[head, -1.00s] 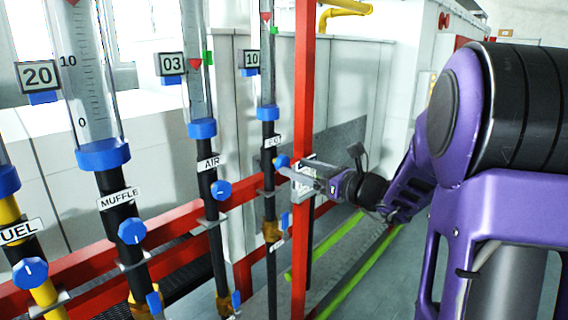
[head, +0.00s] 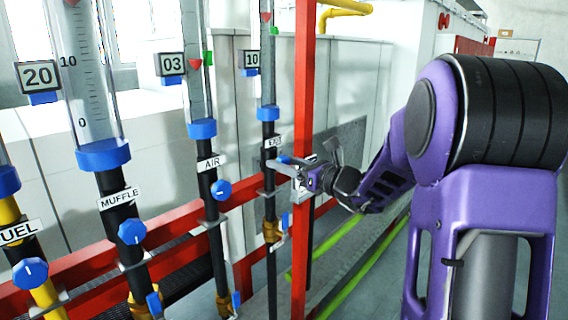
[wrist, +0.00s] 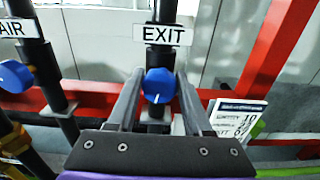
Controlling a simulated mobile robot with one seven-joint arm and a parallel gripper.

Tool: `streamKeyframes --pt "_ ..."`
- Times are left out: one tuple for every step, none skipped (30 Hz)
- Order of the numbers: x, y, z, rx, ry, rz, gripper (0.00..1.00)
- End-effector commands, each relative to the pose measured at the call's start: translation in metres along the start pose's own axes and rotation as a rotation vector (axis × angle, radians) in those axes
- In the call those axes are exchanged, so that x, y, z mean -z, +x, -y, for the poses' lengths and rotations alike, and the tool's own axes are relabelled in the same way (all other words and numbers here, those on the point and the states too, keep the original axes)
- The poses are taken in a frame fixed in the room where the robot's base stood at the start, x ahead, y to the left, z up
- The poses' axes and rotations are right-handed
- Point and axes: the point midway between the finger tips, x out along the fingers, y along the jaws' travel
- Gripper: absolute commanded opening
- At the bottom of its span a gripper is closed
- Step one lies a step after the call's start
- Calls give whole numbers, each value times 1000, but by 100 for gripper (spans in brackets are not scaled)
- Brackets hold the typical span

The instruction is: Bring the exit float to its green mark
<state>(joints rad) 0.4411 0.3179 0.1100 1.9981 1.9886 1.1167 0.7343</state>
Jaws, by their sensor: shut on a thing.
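The exit tube (head: 266,70) stands just left of the red post, with a "10" tag beside it. Its red float (head: 266,17) shows near the top edge of the head view, slightly higher than the green mark (head: 274,30). The EXIT label (wrist: 163,34) is above a blue knob (wrist: 159,85) with a white pointer line, here pointing down. My gripper (wrist: 159,98) is shut on this knob, one finger on each side. In the head view my gripper (head: 290,166) reaches the knob from the right and partly hides it.
The red post (head: 303,120) stands close to my gripper. AIR (head: 211,162), MUFFLE and FUEL lines with their own blue knobs stand to the left. A red rail runs behind. A printed card (wrist: 238,118) hangs at right in the wrist view.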

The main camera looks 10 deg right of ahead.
Motion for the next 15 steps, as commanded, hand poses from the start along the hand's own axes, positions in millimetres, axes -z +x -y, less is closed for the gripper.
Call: streamKeyframes --pt "0 0 0 0 0 0 19" --pt "0 0 0 0 0 0 14" --pt "0 0 0 0 0 0 7" --pt "0 0 0 0 0 0 1" --pt "0 0 0 0 0 0 0" --pt "0 0 0 0 0 0 0" --pt "0 0 0 0 1 0 0" --pt "0 0 0 0 2 0 0" --pt "0 0 0 0 5 0 0" --pt "-1 0 0 0 9 0 0" --pt "-1 0 0 0 14 0 0" --pt "-1 0 0 0 23 0 0" --pt "-2 0 0 0 33 -1 0" --pt "-2 0 0 0 44 -1 0" --pt "-2 0 0 0 60 -1 0"
